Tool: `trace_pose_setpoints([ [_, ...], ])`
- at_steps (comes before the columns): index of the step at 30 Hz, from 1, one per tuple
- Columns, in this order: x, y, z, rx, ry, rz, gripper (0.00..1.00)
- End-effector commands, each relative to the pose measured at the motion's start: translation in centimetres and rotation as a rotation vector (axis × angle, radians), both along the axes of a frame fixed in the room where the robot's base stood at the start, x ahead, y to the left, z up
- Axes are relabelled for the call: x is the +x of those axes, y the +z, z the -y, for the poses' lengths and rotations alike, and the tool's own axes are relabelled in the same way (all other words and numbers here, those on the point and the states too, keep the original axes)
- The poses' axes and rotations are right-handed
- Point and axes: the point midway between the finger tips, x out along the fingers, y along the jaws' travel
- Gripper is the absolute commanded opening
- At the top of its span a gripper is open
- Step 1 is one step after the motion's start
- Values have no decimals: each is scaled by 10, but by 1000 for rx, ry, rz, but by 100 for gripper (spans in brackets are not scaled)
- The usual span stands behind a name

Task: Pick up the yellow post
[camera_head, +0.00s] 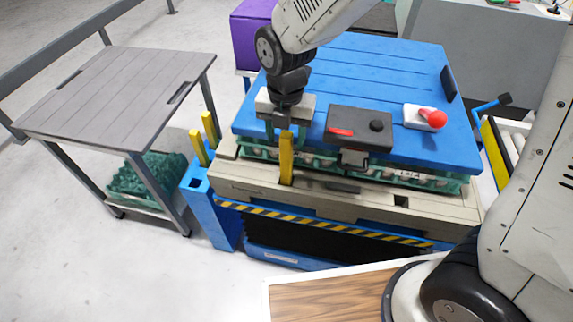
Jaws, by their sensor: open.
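A yellow post (286,160) stands upright at the front edge of the beige pallet-like base, below the blue board. My gripper (283,124) points down directly above this post, and its fingers are at or just over the post's top. The jaws are open; I cannot tell whether the post's tip is between them. Two more yellow posts, one nearer (199,148) and one farther (209,127), stand in a blue holder (218,200) to the left.
The blue board (400,70) lies over green egg trays (262,152). A dark box (358,124) and a red-knobbed switch (430,117) are right of my gripper. A grey table (115,90) stands left, with a green crate (148,178) beneath. Floor at lower left is clear.

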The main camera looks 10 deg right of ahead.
Motion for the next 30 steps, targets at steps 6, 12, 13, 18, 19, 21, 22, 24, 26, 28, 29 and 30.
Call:
trace_pose_setpoints([
  [6,6,-32,2,-1,-3,-3,51],
  [12,6,-49,1,0,-3,0,51],
  [13,6,-50,1,0,-3,0,51],
  [18,6,-50,1,1,-3,1,51],
  [19,6,-50,1,0,-3,1,48],
  [21,6,-50,1,0,-3,0,29],
  [22,6,-50,1,0,-3,0,20],
  [24,6,-50,1,0,-3,0,1],
  [26,6,-50,1,0,-3,0,0],
  [28,6,-50,1,1,-3,1,0],
  [29,6,-50,1,1,-3,1,0],
  [30,6,-50,1,1,-3,1,0],
])
